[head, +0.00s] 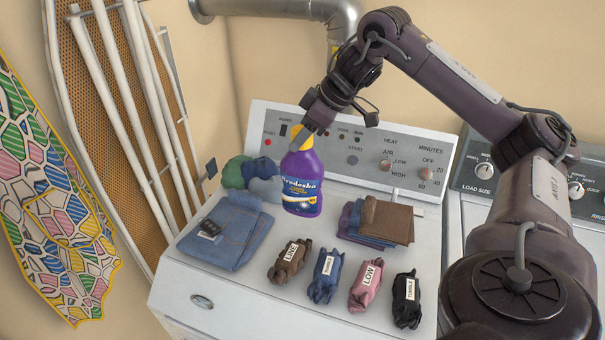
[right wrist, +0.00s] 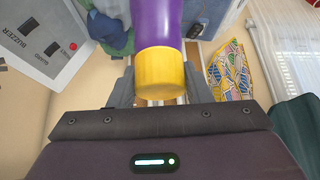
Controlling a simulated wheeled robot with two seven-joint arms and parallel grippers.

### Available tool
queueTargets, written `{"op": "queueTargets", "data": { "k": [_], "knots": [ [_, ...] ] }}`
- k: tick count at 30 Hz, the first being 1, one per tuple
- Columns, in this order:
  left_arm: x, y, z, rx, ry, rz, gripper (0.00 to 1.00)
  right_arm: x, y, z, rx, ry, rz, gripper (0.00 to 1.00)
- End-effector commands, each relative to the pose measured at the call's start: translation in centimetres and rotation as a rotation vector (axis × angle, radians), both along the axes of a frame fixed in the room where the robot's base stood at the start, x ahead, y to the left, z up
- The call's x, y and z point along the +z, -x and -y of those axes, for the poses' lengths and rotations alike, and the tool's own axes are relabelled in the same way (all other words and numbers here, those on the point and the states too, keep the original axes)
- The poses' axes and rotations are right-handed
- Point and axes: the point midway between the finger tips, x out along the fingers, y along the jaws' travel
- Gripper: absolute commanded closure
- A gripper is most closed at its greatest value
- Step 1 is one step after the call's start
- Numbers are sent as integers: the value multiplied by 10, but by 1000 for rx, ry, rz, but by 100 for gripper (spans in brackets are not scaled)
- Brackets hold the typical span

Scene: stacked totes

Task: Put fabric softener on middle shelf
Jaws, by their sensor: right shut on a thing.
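The fabric softener is a purple bottle (head: 301,188) with a yellow cap and a blue label, upright over the dryer top in the head view. In the right wrist view, its yellow cap (right wrist: 160,72) sits between the fingers and the purple body extends beyond it. My right gripper (head: 301,136) is shut on the cap from above. I cannot tell whether the bottle's base touches the dryer. My left gripper is not in view. No shelf shows clearly in either view.
The white dryer top (head: 232,285) carries folded jeans (head: 225,235), folded brown and purple cloths (head: 385,220), rolled clothes and several labelled bundles (head: 326,275). A control panel (head: 360,150) rises behind. An ironing board (head: 110,100) leans at left. A washer (head: 480,195) stands right.

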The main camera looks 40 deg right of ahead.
Motion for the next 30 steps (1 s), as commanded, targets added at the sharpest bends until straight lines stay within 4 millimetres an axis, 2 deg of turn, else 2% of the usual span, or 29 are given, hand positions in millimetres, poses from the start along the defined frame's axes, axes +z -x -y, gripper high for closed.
{"op": "queueTargets", "data": {
  "k": [2, 10, 18, 30],
  "knots": [
    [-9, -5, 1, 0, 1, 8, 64, -15, 0, 1, -1, 0, 3, 100],
    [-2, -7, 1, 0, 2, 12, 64, -31, 0, 1, -1, 0, 3, 100],
    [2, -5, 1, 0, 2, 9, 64, -65, 0, 0, -1, 0, 3, 100],
    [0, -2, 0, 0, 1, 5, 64, -71, -1, 0, 0, -1, 5, 100]
  ]
}}
